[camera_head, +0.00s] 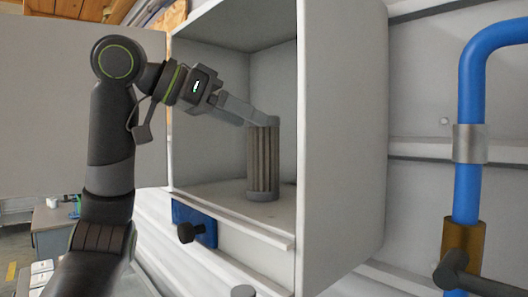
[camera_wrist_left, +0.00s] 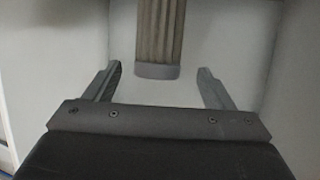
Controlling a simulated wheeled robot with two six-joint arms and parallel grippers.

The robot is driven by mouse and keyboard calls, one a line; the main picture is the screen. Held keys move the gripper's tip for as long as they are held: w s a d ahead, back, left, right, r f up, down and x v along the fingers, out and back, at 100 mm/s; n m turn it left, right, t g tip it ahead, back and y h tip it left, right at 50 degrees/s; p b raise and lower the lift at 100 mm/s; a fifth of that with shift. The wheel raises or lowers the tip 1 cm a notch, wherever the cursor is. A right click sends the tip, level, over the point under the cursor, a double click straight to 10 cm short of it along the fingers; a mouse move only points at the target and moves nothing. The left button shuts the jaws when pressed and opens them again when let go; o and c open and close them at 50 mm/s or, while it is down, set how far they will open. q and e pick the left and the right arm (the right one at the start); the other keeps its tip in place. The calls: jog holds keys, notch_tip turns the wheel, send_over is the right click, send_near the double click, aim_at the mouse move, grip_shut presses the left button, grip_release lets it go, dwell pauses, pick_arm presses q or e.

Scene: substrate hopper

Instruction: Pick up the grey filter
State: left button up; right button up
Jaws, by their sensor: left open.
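The grey filter (camera_head: 263,165) is a pleated cylinder with smooth grey end caps. It stands upright on the floor of an open white cabinet (camera_head: 343,130). My left gripper (camera_head: 262,119) reaches into the cabinet from the left, at the height of the filter's top end. In the left wrist view the filter (camera_wrist_left: 160,35) lies ahead, between the lines of the two fingers and beyond their tips. The left gripper (camera_wrist_left: 159,72) is open, with nothing between its fingers. My right gripper is not in view.
The cabinet's side walls leave limited room around the filter. A blue latch plate with a black knob (camera_head: 188,232) is below the cabinet floor on the left. A blue pipe (camera_head: 468,130) runs down the wall at the right. A desk (camera_head: 55,228) stands far left.

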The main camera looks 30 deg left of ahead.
aim_at(263, 130)
pick_arm(q)
jog(key=p+x, duration=0.3)
jog(key=x, duration=0.2)
jog(key=shift+d+f, duration=0.1)
jog(key=shift+f, duration=0.1)
jog(key=shift+s, duration=0.15)
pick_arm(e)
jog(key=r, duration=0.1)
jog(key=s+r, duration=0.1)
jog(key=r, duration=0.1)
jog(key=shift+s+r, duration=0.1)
pick_arm(q)
jog(key=shift+c, duration=1)
jog(key=c, duration=1)
